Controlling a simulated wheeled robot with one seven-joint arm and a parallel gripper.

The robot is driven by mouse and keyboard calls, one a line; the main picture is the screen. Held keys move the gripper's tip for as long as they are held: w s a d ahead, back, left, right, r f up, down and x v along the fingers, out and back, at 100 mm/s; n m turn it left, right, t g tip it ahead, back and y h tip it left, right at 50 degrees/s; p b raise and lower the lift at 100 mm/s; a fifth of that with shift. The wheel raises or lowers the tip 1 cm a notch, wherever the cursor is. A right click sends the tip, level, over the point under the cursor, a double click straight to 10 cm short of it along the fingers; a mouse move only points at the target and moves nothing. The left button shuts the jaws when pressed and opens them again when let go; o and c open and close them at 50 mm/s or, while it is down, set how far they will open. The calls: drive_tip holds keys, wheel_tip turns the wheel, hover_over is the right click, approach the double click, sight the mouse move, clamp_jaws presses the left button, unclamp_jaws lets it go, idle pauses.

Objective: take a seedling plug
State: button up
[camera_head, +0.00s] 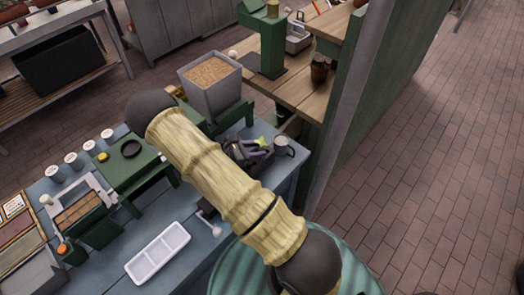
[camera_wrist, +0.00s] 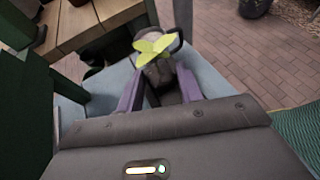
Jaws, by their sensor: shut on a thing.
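In the wrist view the seedling plug (camera_wrist: 158,73) is a dark plug with yellow-green leaves on top. My gripper (camera_wrist: 160,85) is shut on it, with one purple finger on each side. In the head view the leaves (camera_head: 262,141) show as a small yellow-green spot at the right end of the blue table, beside a grey mug (camera_head: 283,147). My gripper (camera_head: 248,152) is partly hidden there behind my arm. I cannot tell whether the plug touches anything below it.
A grey bin of brown grain (camera_head: 212,95) stands behind my gripper. A white divided tray (camera_head: 158,252) lies at the table's front. A green stand with a black dish (camera_head: 131,149) is to the left. A green wall (camera_head: 385,95) rises at the right.

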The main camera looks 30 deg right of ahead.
sight(256, 150)
drive_tip(key=shift+d+r, duration=0.1)
drive_tip(key=shift+d, duration=0.05)
drive_tip(key=shift+r, duration=0.3)
drive_tip(key=shift+c, duration=1.4)
wheel_tip(256, 150, up, 9)
drive_tip(key=shift+r+b, duration=0.1)
drive_tip(key=shift+b, duration=0.7)
clamp_jaws()
